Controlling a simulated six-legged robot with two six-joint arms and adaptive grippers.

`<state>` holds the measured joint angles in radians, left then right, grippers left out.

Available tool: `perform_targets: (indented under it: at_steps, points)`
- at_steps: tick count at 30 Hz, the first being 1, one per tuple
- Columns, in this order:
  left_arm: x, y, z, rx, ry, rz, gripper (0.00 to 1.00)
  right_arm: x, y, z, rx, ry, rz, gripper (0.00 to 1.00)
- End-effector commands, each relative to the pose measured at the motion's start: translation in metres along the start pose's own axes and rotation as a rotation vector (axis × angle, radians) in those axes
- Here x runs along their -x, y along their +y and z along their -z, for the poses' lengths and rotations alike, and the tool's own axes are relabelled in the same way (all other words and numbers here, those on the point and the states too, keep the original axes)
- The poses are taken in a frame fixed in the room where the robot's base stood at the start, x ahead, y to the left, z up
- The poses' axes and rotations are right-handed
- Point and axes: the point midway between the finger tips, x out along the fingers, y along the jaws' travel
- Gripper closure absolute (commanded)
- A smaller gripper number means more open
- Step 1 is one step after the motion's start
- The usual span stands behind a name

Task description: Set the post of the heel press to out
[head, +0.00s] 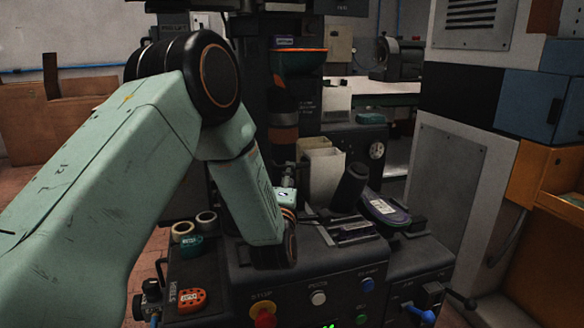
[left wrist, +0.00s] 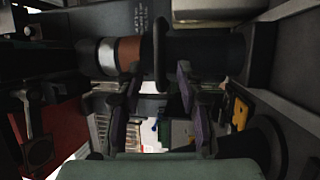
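The heel press (head: 300,275) is a dark machine with a sloping front panel, in the middle of the head view. Its upright column (head: 283,105) has orange and brown bands. In the left wrist view a dark cylinder (left wrist: 205,55) with copper and silver bands lies across the top; I cannot tell for sure which part is the post. My left gripper (left wrist: 160,72) has its fingers apart, just below this cylinder, with a dark upright flange (left wrist: 160,45) between and beyond the tips. No contact is clear. My left forearm hides these fingers in the head view. My right gripper is not in view.
The panel has a red stop button (head: 265,318), a white button (head: 318,298) and a blue button (head: 367,285). A blue-handled lever (head: 423,315) is at lower right. A grey cabinet (head: 445,190) stands at right.

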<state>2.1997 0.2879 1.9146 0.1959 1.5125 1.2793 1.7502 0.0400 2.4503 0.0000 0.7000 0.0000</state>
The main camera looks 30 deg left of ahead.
Motion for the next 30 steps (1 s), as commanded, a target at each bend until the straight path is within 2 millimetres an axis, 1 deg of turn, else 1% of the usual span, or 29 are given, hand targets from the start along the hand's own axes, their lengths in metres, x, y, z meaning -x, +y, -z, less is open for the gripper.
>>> perform_targets:
  at_steps: [3, 9, 15, 22, 23, 30]
  points:
    - [-0.019, -0.001, 0.000, 0.002, 0.001, -0.004, 0.63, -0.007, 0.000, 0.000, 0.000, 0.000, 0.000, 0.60]
    - [-0.045, -0.001, -0.001, 0.001, 0.001, -0.002, 0.63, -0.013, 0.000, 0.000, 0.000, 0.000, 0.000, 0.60]
    - [-0.057, -0.001, -0.001, 0.000, 0.000, 0.001, 0.63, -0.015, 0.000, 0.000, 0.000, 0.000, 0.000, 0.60]
    - [-0.060, -0.001, -0.001, 0.000, 0.000, 0.001, 0.63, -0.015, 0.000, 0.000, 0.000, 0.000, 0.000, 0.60]
    - [-0.060, -0.001, -0.001, 0.000, 0.000, 0.001, 0.63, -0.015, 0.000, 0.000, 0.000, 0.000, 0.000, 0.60]
    - [-0.060, -0.001, -0.001, 0.000, 0.000, 0.001, 0.84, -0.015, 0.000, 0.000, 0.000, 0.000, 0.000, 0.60]
